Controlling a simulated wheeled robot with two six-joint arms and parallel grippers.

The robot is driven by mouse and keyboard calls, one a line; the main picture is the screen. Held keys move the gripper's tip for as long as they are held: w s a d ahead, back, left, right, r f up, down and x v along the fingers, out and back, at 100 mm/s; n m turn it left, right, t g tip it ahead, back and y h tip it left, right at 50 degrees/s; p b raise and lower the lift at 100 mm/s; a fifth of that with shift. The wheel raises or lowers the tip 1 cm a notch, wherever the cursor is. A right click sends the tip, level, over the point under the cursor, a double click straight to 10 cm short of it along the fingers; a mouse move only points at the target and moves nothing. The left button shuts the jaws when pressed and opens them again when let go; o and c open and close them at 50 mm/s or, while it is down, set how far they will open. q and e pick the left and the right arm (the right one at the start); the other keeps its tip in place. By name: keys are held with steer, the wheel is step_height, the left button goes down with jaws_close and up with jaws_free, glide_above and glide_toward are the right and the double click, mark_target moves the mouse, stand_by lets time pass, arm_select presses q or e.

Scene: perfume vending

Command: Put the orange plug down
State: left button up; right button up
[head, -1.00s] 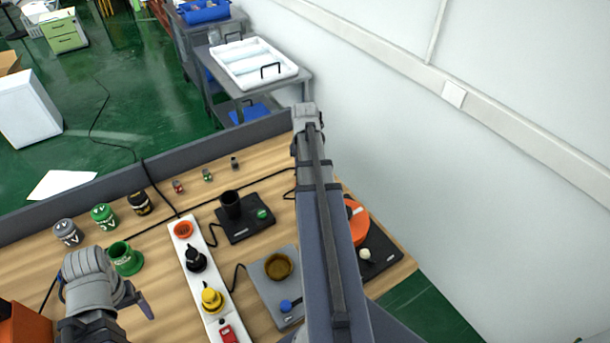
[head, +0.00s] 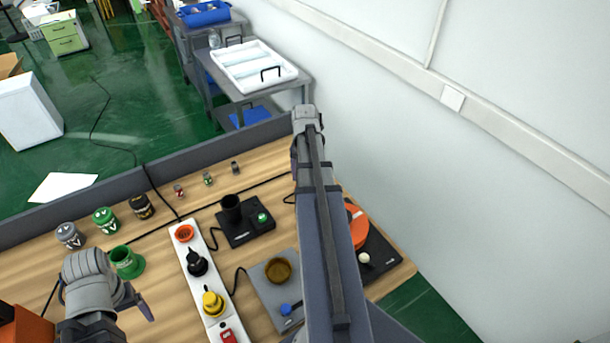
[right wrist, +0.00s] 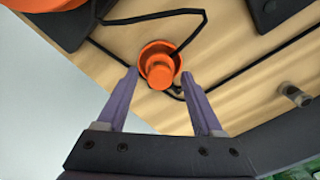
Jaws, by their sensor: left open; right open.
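The orange plug (right wrist: 160,72) stands on the wooden table with a black cord by it, seen in the right wrist view. My right gripper (right wrist: 159,78) is open, one finger on each side of the plug, with a visible gap to each. In the head view the plug and the right gripper's fingers are hidden behind my right arm. My left gripper (head: 140,302) is at the lower left of the head view, near a green cup-shaped plug (head: 127,263), and holds nothing I can see.
A white power strip (head: 207,284) has an orange socket (head: 184,232) and black and yellow plugs. Black (head: 246,230) and grey devices stand right of it. An orange round part (head: 357,228) sits on a black base by my right arm. Several jars line the left.

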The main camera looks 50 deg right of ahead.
step_height(320, 180, up, 11)
steer(key=p, duration=1)
steer(key=w+a+n, duration=0.3)
steer(key=a, duration=0.8)
steer(key=w+a+n, duration=0.3)
steer(key=a+n, duration=0.1)
steer(key=a, duration=0.7)
steer(key=s+a+n, duration=0.3)
steer(key=a+n, duration=0.1)
steer(key=a, duration=0.8)
steer(key=s+a+n+h, duration=0.1)
steer(key=s+a+n, duration=0.3)
steer(key=a, duration=0.9)
steer(key=shift+a+n, duration=0.15)
steer(key=shift+n, duration=0.35)
